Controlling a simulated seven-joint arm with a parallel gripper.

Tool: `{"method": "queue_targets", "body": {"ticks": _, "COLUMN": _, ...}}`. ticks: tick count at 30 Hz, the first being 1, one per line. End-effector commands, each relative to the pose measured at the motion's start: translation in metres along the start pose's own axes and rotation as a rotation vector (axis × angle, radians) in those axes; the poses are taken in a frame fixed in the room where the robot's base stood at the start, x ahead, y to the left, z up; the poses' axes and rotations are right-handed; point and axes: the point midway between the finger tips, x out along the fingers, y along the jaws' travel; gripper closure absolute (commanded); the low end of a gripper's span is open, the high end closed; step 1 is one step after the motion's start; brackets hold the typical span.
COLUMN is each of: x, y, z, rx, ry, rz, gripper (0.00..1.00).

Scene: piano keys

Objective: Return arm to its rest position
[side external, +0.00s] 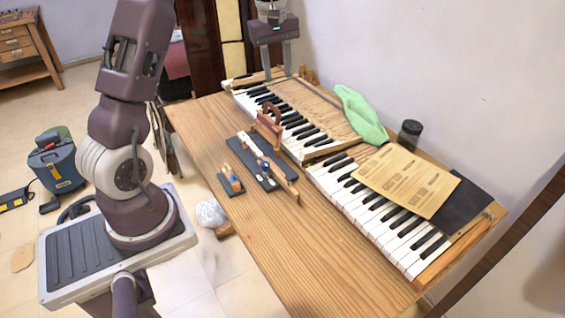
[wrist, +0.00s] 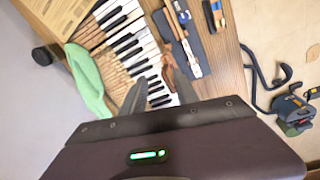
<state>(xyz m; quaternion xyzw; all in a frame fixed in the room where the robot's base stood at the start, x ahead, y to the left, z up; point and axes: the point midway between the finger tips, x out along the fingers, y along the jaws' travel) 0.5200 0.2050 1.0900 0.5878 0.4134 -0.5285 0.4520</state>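My gripper (side external: 278,74) is at the top of the side view, above the far end of the piano keyboard (side external: 310,135). Its two fingers point down and stand apart with nothing held between them. In the wrist view the fingers of my gripper (wrist: 156,76) are also spread, with keys visible between and beyond them. Whether the fingertips touch anything below is hard to tell. The black and white keys (wrist: 125,42) run diagonally through the wrist view.
A wooden workbench (side external: 300,240) carries the keyboard, a dark tool tray (side external: 262,172), a small blue-and-wood tool (side external: 231,181), a green cloth (side external: 360,115), a black cylinder (side external: 410,132) and printed sheets (side external: 407,180). A wall stands behind. The bench's near part is bare.

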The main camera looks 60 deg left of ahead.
Motion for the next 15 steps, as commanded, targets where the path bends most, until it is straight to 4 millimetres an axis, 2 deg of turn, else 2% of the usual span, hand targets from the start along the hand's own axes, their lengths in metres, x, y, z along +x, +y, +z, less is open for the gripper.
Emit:
{"method": "queue_targets", "body": {"ticks": 1, "x": -0.036, "y": 0.001, "z": 0.041, "rx": 0.123, "ry": 0.015, "rz": 0.048, "gripper": 0.64}}
{"method": "queue_targets", "body": {"ticks": 2, "x": -0.053, "y": -0.003, "z": 0.066, "rx": 0.203, "ry": 0.025, "rz": 0.072, "gripper": 0.64}}
{"method": "queue_targets", "body": {"ticks": 3, "x": -0.074, "y": -0.011, "z": 0.099, "rx": 0.316, "ry": 0.040, "rz": 0.104, "gripper": 0.64}}
{"method": "queue_targets", "body": {"ticks": 5, "x": -0.099, "y": -0.030, "z": 0.148, "rx": 0.488, "ry": 0.070, "rz": 0.146, "gripper": 0.64}}
{"method": "queue_targets", "body": {"ticks": 6, "x": -0.111, "y": -0.047, "z": 0.179, "rx": 0.605, "ry": 0.096, "rz": 0.172, "gripper": 0.64}}
{"method": "queue_targets", "body": {"ticks": 9, "x": -0.122, "y": -0.097, "z": 0.242, "rx": 0.882, "ry": 0.169, "rz": 0.223, "gripper": 0.64}}
{"method": "queue_targets", "body": {"ticks": 10, "x": -0.121, "y": -0.112, "z": 0.257, "rx": 0.955, "ry": 0.192, "rz": 0.233, "gripper": 0.64}}
{"method": "queue_targets", "body": {"ticks": 12, "x": -0.115, "y": -0.142, "z": 0.281, "rx": 1.100, "ry": 0.245, "rz": 0.251, "gripper": 0.64}}
{"method": "queue_targets", "body": {"ticks": 15, "x": -0.104, "y": -0.171, "z": 0.299, "rx": 1.238, "ry": 0.301, "rz": 0.262, "gripper": 0.64}}
